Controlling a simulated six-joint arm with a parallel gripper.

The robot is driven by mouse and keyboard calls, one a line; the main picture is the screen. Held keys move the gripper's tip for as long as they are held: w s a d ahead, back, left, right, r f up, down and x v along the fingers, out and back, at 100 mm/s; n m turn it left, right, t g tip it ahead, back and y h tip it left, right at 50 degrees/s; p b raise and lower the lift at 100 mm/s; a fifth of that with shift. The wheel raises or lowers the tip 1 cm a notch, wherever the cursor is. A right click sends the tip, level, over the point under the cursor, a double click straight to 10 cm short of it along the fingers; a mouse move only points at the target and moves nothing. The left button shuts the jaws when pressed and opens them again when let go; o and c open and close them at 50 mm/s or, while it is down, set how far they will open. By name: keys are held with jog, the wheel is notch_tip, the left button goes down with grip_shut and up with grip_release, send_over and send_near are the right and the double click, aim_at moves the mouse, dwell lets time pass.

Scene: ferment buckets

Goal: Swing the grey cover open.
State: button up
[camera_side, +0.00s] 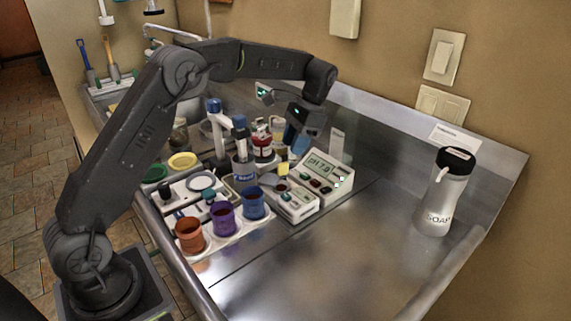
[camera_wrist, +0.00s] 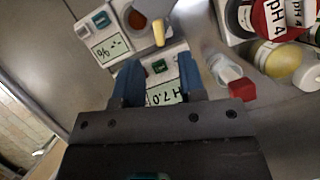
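My gripper (camera_side: 297,138) hangs above the white meters, with its blue fingers pointing down. In the wrist view my gripper (camera_wrist: 160,80) has its fingers apart and nothing clearly between them. A small white meter with a % display (camera_wrist: 112,47) has a round dark-red well and a yellow tab (camera_wrist: 159,33) beside it. The tab also shows in the side view (camera_side: 283,169), at the back of that meter (camera_side: 297,204). I cannot clearly make out a grey cover; it may be the small part bearing the tab. My fingers appear apart from the tab.
A pH meter (camera_side: 330,171) reading 7.0 stands right beside the % meter. Bottles (camera_side: 262,146) crowd behind. A soap bottle (camera_side: 440,195) stands right. The steel counter's front right is clear.

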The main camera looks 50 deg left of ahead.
aim_at(286, 163)
jog(key=x, duration=0.6)
jog(key=shift+s+f, duration=0.1)
jog(key=shift+f, duration=0.2)
grip_shut()
